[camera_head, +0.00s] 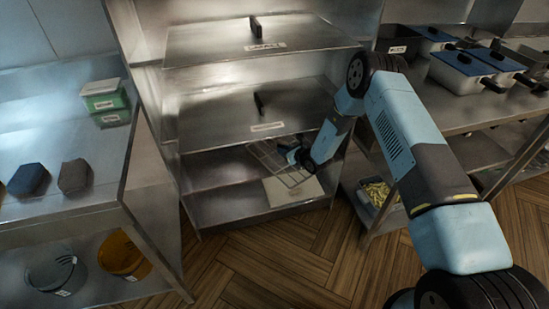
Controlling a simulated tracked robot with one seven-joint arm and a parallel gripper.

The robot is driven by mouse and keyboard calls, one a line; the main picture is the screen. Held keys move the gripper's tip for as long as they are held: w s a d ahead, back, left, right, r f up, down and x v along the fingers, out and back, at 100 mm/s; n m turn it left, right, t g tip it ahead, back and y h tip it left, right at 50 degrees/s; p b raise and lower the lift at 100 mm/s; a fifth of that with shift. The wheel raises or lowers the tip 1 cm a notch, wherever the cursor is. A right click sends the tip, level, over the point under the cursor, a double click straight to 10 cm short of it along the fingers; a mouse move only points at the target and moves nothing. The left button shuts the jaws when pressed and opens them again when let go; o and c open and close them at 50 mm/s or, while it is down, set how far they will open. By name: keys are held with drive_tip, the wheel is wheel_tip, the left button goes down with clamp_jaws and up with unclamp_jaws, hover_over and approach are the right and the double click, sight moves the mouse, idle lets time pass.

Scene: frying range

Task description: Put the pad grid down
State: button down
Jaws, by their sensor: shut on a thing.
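The pad grid (268,160) is a thin wire rack in front of the lower opening of the steel cabinet (225,165). My gripper (290,156) is shut on the grid near its right side and hides part of it. The grid is tilted in the picture, above a pale flat pad or board (293,190) that lies on the bottom shelf (230,205). I cannot tell whether the grid touches anything below it.
A steel table (75,211) on the left holds two dark blocks and a green-and-white box (104,95). An orange bucket (122,256) and a grey bucket stand under it. On the right, a counter holds blue-lidded containers (462,72). Wood floor in front is clear.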

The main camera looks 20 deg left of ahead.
sight(276, 153)
drive_tip(key=w+a+f, duration=0.1)
drive_tip(key=f, duration=0.1)
drive_tip(key=w+a+f, duration=0.1)
drive_tip(key=a+f, duration=0.1)
drive_tip(key=w+a+f, duration=0.2)
drive_tip(key=shift+f, duration=1.85)
drive_tip(key=c, duration=1)
unclamp_jaws()
drive_tip(key=shift+o, duration=0.2)
drive_tip(key=shift+s+d, duration=0.1)
drive_tip(key=v, duration=1.1)
drive_tip(key=shift+s+d+r, duration=0.2)
drive_tip(key=shift+d+r, duration=0.05)
